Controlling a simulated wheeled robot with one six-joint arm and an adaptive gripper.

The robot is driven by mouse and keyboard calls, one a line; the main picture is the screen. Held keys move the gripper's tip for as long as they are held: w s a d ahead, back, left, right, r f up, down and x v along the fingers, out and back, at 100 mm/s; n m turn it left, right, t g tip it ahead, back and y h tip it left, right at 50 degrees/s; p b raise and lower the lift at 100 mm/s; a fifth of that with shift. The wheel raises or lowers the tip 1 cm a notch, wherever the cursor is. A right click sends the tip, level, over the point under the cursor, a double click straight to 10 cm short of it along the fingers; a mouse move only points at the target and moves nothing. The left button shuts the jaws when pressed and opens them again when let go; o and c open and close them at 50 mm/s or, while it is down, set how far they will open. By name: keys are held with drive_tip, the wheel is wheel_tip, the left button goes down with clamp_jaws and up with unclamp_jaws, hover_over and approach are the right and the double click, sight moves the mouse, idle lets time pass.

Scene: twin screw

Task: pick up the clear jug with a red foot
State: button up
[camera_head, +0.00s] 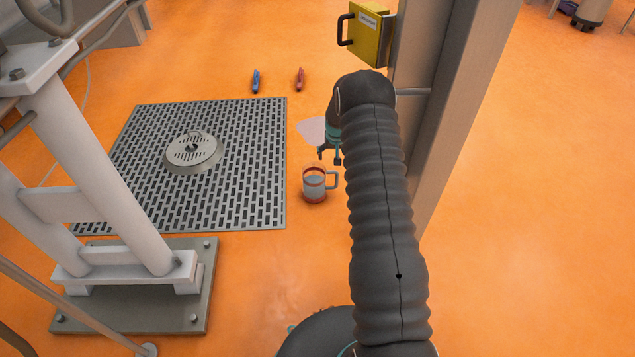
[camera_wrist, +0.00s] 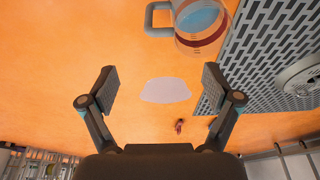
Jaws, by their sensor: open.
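The clear jug (camera_head: 314,186) stands upright on the orange floor, just right of the floor grating. It has a red band near the top, a red foot and a teal-grey handle on its right side. In the wrist view the jug (camera_wrist: 203,22) is at the top, partly cut off by the frame edge, with its handle pointing left. My gripper (camera_head: 329,158) is just above and beyond the jug in the head view. In the wrist view my gripper (camera_wrist: 160,90) is open, with nothing between its fingers. My arm hides part of the gripper in the head view.
A pale flat patch (camera_head: 312,130) lies on the floor beyond the jug. The metal grating (camera_head: 250,170) with a round drain cover (camera_head: 193,152) is at left. A blue tool (camera_head: 256,81) and a red tool (camera_head: 300,79) lie farther back. A metal column (camera_head: 455,90) with a yellow box (camera_head: 367,36) stands at right.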

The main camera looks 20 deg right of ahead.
sight(332, 173)
drive_tip(key=x, duration=0.8)
drive_tip(key=shift+a+f, duration=0.2)
drive_tip(key=shift+f, duration=0.1)
drive_tip(key=shift+s+d+b+x, duration=0.1)
drive_tip(key=shift+b+x, duration=0.1)
drive_tip(key=shift+x, duration=1.3)
drive_tip(key=shift+s+d+b+x, duration=0.1)
drive_tip(key=shift+s+b+x, duration=0.05)
drive_tip(key=shift+x, duration=1.3)
drive_tip(key=c, duration=1.6)
clamp_jaws()
drive_tip(key=shift+r, duration=0.15)
